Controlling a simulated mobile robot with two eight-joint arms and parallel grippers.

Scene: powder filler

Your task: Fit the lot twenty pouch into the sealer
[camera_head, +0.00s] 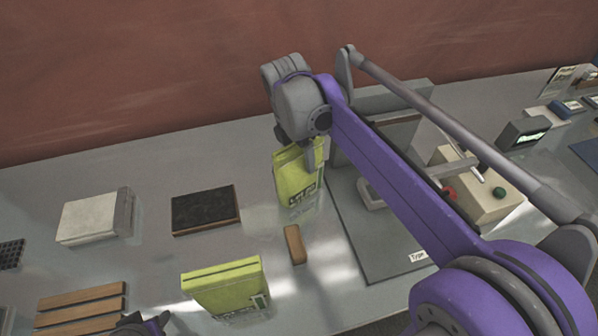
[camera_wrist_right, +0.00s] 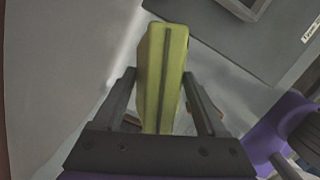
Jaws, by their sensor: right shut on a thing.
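A yellow-green pouch (camera_head: 297,183) with dark print is upright in my right gripper (camera_head: 313,150), at the left edge of the grey base plate. In the wrist view the pouch (camera_wrist_right: 160,75) is between the two fingers of the right gripper (camera_wrist_right: 163,100), which is shut on it. A second green pouch (camera_head: 225,290) stands nearer the front. I cannot read a lot number on either. What looks like the sealer, a cream box (camera_head: 487,203) with red and green knobs, is on the right, partly hidden by my right arm. A piece of my left gripper (camera_head: 140,326) shows at the bottom edge; its jaws are unclear.
The grey base plate (camera_head: 385,268) carries a label and an upright panel behind my arm. A small brown block (camera_head: 294,245) lies between the pouches and the plate. A black-topped block (camera_head: 205,209), a pale block (camera_head: 94,217) and a slatted wooden rack (camera_head: 80,305) are left.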

